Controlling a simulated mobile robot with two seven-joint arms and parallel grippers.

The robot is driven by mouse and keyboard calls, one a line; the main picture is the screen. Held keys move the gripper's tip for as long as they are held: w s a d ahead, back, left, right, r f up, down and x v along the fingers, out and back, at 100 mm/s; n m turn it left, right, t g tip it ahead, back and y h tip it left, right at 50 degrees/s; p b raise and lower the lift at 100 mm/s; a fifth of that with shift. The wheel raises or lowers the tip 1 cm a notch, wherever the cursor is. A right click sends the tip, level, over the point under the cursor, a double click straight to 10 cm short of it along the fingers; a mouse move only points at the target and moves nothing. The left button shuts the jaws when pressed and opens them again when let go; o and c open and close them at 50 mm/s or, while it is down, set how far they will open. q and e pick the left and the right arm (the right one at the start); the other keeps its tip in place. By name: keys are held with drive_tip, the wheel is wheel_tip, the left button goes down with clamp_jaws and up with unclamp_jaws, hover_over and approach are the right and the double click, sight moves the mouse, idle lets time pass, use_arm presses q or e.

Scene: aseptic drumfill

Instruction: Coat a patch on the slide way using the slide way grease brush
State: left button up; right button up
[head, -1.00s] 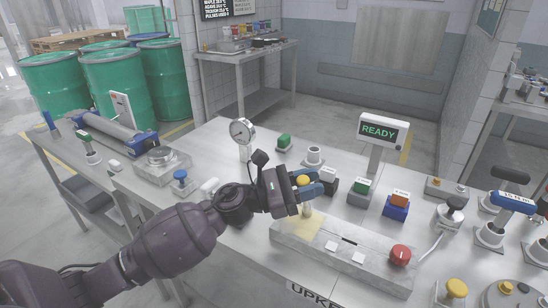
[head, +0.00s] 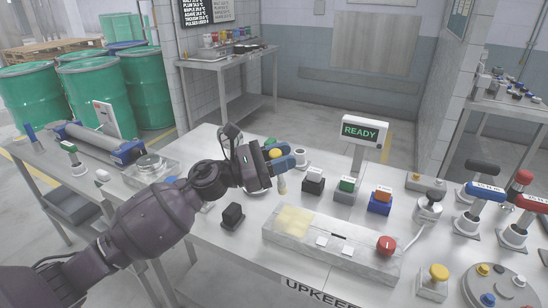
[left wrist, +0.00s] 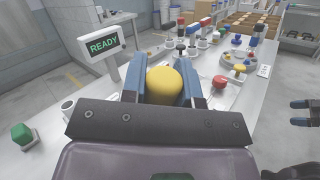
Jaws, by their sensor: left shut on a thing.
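The slide way (head: 350,255) is a long grey block on the table, with a pale yellow patch (head: 293,221) on its left end. My left gripper (head: 284,160) is shut on the grease brush, whose yellow knob (head: 276,153) shows between the blue fingers. The brush's pale lower end (head: 282,186) points down, apart from the slide way, behind and above the patch in the picture. In the left wrist view the yellow knob (left wrist: 164,84) sits between the fingers and hides the bristles. My right gripper (left wrist: 299,112) shows at that view's right edge, open and empty.
A red knob (head: 386,244) stands on the slide way's right end. Black (head: 313,184), green-topped (head: 345,190) and blue (head: 380,202) blocks stand behind it, near the READY display (head: 360,132). A black block (head: 232,215) stands to the left. Several handled tools stand at right.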

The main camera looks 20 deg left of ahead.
use_arm(q)
wheel_tip(320, 180, up, 2)
drive_tip(key=shift+r+p, duration=0.3)
drive_tip(key=shift+p, duration=0.05)
drive_tip(key=shift+f, duration=0.1)
use_arm(e)
drive_tip(key=shift+s+d+r, duration=0.2)
drive_tip(key=shift+s, duration=0.15)
drive_tip(key=shift+d, duration=0.15)
